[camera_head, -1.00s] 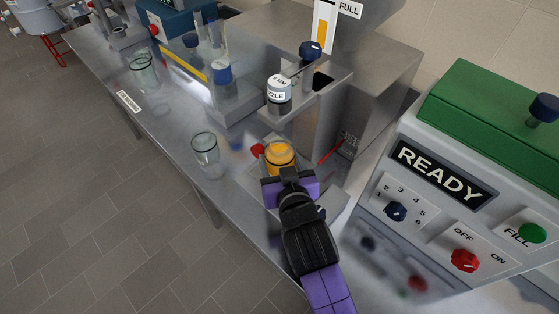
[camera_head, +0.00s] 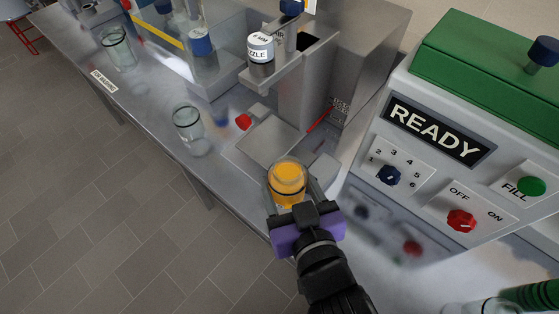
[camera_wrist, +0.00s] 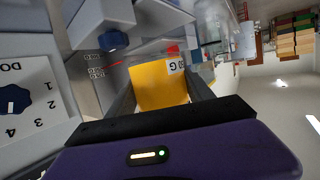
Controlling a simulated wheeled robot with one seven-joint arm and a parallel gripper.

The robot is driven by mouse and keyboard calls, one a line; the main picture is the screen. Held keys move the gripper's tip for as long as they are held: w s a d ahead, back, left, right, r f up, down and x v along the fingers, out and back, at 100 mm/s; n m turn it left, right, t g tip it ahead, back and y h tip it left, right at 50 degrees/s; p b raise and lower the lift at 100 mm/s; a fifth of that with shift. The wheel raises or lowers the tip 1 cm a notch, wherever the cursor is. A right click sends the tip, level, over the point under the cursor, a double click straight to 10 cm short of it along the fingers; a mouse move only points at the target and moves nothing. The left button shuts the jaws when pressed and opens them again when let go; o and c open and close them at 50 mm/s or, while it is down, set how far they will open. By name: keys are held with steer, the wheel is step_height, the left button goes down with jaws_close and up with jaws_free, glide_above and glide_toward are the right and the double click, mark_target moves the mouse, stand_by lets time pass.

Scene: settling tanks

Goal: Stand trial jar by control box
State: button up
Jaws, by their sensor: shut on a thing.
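The trial jar (camera_head: 288,180), clear with orange contents, is between the fingers of my gripper (camera_head: 291,194), which is shut on it. In the wrist view the jar's orange body (camera_wrist: 160,84) lies between the two fingers, with a white label partly visible. The head view shows the jar near the table's front edge, in front of the filler's square plate (camera_head: 268,139). I cannot tell whether its base touches the table. The control box (camera_head: 470,150), grey with a green top and a READY display, stands to the right of the jar.
Empty glass jars (camera_head: 189,130) stand farther left. More glassware (camera_head: 480,306) is at bottom right. Bare table lies in front of the control box.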

steer(key=shift+s+d, duration=0.2)
steer(key=shift+s, duration=0.4)
steer(key=shift+s+d, duration=0.2)
steer(key=shift+s, duration=0.4)
